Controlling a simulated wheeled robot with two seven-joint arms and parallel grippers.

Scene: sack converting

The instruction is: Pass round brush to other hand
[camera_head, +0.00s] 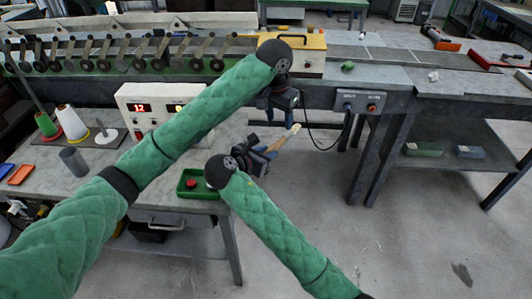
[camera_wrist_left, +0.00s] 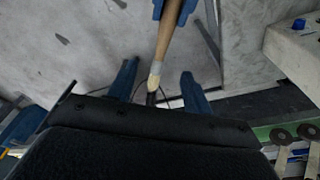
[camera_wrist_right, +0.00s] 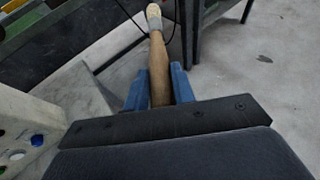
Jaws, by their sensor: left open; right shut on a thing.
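The round brush (camera_head: 284,139) has a brown wooden handle and a pale band near one end. My right gripper (camera_head: 262,152) is shut on its handle, and the brush slants up and right from it over the floor. In the right wrist view the handle (camera_wrist_right: 159,70) stands between the blue fingers, its pale end pointing away. My left gripper (camera_head: 271,112) is open, above and close to the brush. In the left wrist view the banded end of the brush (camera_wrist_left: 165,45) shows between the spread fingers (camera_wrist_left: 157,80); I cannot tell whether they touch it.
The workbench (camera_head: 75,165) at left carries a display box (camera_head: 150,106), thread cones and a green tray (camera_head: 197,191). The conveyor table (camera_head: 410,78) with a control box (camera_head: 359,101) stands behind. The floor at right is clear.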

